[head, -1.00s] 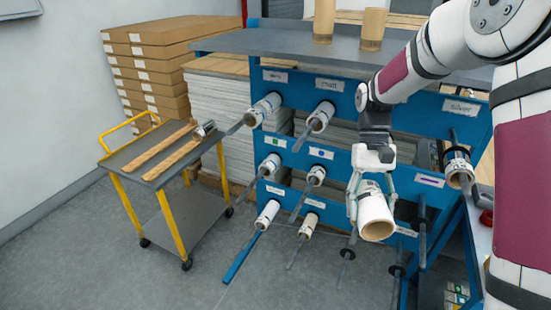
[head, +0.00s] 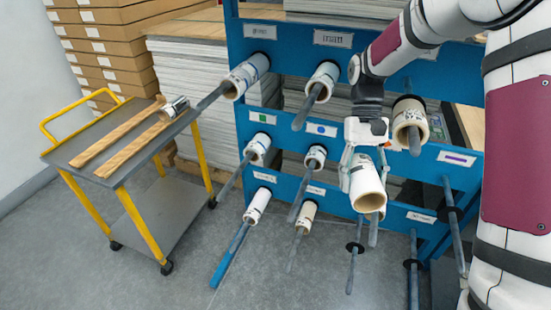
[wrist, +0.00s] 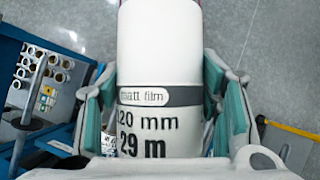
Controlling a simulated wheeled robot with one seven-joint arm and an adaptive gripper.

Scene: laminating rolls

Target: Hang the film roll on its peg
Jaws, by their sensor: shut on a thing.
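My gripper (head: 366,168) is shut on a white film roll (head: 368,186). In the wrist view the roll (wrist: 160,50) lies between teal pads and its print reads "matt film", 120 mm, 29 m. In the head view its open end points down toward the camera, in front of the blue rack (head: 400,65). A grey peg (head: 373,235) shows just below that opening; I cannot tell whether it passes through the roll or behind it. The label "matt" (head: 333,38) is on the top rail, above a peg holding another roll (head: 322,78).
Several other pegs carry rolls, including a large one (head: 410,113) close right of my gripper. Bare pegs with black discs (head: 355,248) jut out lower right. A yellow-framed trolley (head: 150,185) with wooden strips stands left. The floor (head: 180,285) in front is clear.

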